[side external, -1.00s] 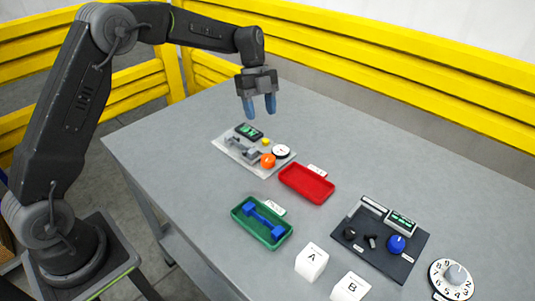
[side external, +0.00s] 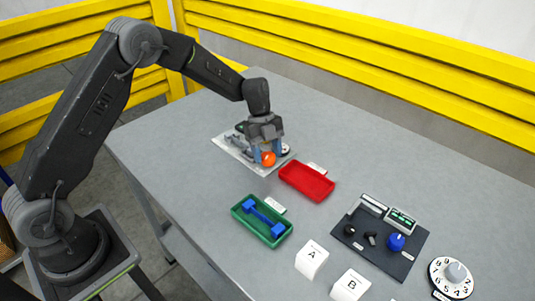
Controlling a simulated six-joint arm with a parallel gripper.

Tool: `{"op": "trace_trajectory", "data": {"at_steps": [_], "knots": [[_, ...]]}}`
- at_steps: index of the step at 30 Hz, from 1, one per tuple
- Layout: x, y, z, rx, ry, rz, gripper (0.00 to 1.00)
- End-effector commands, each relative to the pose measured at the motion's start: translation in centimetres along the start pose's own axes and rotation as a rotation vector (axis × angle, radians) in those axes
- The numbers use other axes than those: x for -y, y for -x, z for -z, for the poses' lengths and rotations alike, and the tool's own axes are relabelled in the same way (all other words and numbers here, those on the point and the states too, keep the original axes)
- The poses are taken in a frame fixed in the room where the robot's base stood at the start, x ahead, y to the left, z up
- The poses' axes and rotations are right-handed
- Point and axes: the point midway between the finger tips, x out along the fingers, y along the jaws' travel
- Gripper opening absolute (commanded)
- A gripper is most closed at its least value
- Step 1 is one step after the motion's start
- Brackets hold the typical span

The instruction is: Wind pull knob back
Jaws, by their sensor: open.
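An orange knob (side external: 268,159) stands at the near right corner of a light grey plate (side external: 262,171) toward the back of the table. My gripper (side external: 267,151) points down right over it. My gripper hides much of the plate's right half, including most of a white dial (side external: 285,148).
A red tray (side external: 306,182) sits close to the plate's right. A green tray (side external: 262,237) with a blue dumbbell-shaped piece (side external: 263,219), white blocks A (side external: 311,260) and B (side external: 350,286), a dark panel (side external: 388,255) and a numbered dial (side external: 452,279) stand nearer.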

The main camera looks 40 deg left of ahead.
Motion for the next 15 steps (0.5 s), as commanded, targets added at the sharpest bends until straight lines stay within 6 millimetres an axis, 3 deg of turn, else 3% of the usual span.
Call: {"op": "trace_trajectory", "data": {"at_steps": [11,15], "knots": [[-0.01,-0.72,0.02,0.0,0.0,0.0,0.52],[-0.01,-0.7,0.01,0.0,0.0,0.0,0.4]]}}
